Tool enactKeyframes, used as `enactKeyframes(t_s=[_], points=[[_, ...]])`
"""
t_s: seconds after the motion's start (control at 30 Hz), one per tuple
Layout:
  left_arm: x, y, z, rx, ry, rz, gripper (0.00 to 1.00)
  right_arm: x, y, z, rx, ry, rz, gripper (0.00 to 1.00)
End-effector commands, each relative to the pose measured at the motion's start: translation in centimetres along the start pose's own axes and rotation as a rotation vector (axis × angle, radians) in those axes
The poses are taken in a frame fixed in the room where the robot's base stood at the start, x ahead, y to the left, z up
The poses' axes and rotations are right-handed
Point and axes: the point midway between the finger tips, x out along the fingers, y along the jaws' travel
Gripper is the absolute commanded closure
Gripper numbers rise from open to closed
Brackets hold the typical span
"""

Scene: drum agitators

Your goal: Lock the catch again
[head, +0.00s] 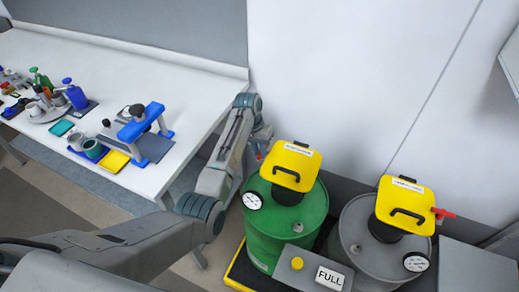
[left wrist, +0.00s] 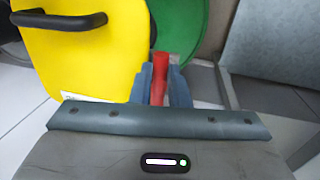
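The green drum (head: 270,222) carries a yellow lid (head: 290,166) with a black handle. A red catch (head: 259,153) shows at the lid's upper left edge, partly hidden by my left gripper (head: 262,140). In the left wrist view, the red catch (left wrist: 159,75) lies between the two blue-grey fingers of my left gripper (left wrist: 159,82), which close against both its sides. The yellow lid (left wrist: 90,55) is left of the fingers and the green drum (left wrist: 180,25) is behind them. My right gripper is not in view.
A grey drum (head: 360,245) with a yellow lid (head: 405,205) and its own red catch (head: 443,213) stands to the right. A white table (head: 190,95) with tools stands at left; the wall is close behind.

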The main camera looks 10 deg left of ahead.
Motion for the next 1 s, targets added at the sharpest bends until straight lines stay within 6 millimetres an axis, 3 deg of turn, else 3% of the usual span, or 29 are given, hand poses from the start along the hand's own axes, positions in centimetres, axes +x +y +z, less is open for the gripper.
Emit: enactKeyframes(t_s=[0.47, 1.0], points=[[-0.2, -0.1, -0.1, 0.087, -0.019, 0.000, 1.00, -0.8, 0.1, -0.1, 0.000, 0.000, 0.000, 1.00], [-0.4, -0.7, -0.6, 0.545, -0.110, 0.000, 1.00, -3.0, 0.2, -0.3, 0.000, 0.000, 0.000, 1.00]])
